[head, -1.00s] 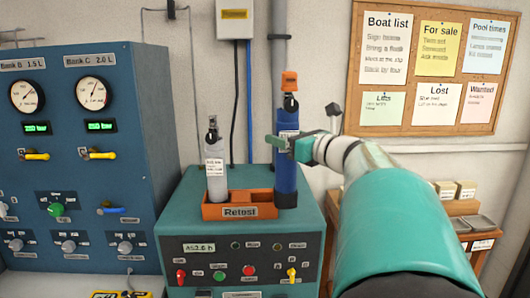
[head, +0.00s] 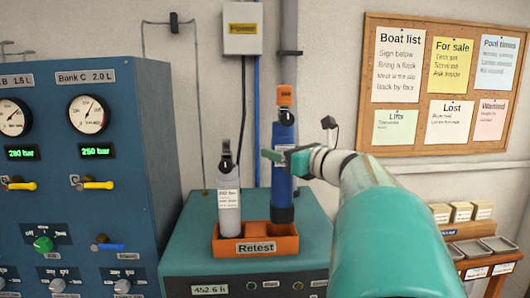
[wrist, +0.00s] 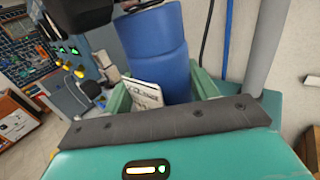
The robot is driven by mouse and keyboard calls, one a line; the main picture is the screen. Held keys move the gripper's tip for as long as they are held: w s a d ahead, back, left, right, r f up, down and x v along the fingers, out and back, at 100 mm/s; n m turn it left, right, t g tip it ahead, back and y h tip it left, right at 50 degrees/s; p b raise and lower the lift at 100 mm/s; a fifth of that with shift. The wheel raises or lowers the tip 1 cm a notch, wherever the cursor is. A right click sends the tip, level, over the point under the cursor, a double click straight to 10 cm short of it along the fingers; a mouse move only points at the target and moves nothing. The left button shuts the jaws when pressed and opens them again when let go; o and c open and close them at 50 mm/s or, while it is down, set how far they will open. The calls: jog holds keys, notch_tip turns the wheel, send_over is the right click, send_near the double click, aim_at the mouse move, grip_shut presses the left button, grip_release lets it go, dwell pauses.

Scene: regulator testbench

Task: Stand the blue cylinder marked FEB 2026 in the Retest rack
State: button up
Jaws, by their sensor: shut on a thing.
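In the wrist view the blue cylinder (wrist: 158,50) fills the space between the green fingers, beside a white label.
A white cylinder (head: 229,205) stands in the rack's left part. The rack sits on a teal machine (head: 185,245). A blue gauge panel (head: 110,130) rises at the left. A pipe and cables run up the wall behind. Small trays (head: 475,247) sit at the right.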

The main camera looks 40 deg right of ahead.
aim_at(279, 181)
jog(key=shift+a+r, duration=0.2)
jog(key=shift+r, duration=0.05)
jog(key=shift+w+f, duration=0.15)
jog(key=shift+w, duration=0.25)
notch_tip(279, 181, down, 4)
jog(key=shift+s+r, duration=0.1)
jog(key=shift+s+f, duration=0.15)
jog(key=shift+f, duration=0.4)
jog(key=shift+d+f, duration=0.1)
jog(key=shift+f, duration=1.4)
